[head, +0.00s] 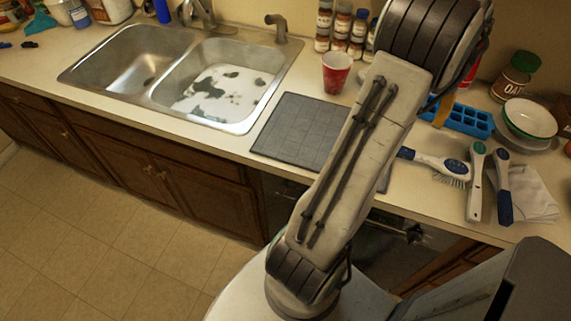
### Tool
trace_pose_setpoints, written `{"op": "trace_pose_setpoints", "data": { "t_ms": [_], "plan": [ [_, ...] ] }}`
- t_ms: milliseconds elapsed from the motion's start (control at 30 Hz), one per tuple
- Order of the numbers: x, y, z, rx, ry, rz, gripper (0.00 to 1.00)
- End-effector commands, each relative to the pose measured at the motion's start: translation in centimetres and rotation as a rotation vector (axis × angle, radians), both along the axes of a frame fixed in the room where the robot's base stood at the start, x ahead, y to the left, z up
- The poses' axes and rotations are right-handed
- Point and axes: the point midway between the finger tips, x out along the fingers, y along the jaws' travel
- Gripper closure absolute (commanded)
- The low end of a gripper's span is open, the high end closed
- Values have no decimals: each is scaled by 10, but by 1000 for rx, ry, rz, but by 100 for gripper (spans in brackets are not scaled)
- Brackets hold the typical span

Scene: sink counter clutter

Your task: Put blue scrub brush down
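A blue-and-white scrub brush (430,161) with pale bristles lies on the counter right of my arm, its blue handle end close to the arm's edge. To its right lie a white brush or scrubber with a green end (476,182) and one with a dark blue handle (504,190). I cannot tell for certain which is the task's blue scrub brush. My arm crosses the middle of the head view and runs out of its top edge. My gripper is not visible, so whether it holds anything does not show.
A dark grey mat (295,128) lies partly behind my arm. A double sink (155,100) is at left. A red cup (337,73), spice jars (341,30), a blue tray (470,121), a bowl (530,119), an oats jar (513,78) and a white cloth (533,195) crowd the counter.

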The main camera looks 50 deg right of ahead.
Motion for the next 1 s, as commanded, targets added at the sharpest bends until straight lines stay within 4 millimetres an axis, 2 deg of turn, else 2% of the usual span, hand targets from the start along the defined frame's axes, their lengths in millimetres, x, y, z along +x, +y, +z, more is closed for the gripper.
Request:
{"op": "trace_pose_setpoints", "data": {
  "t_ms": [33,167,200,300,433,567,700,800,900,1000],
  "plan": [
    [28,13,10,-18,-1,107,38],
    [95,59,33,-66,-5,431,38],
    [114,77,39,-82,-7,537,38],
    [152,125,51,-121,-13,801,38],
    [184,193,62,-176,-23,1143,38],
    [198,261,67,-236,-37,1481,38],
    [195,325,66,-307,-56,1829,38],
    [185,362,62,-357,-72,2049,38],
    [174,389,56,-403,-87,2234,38],
    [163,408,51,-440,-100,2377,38]
  ]
}}
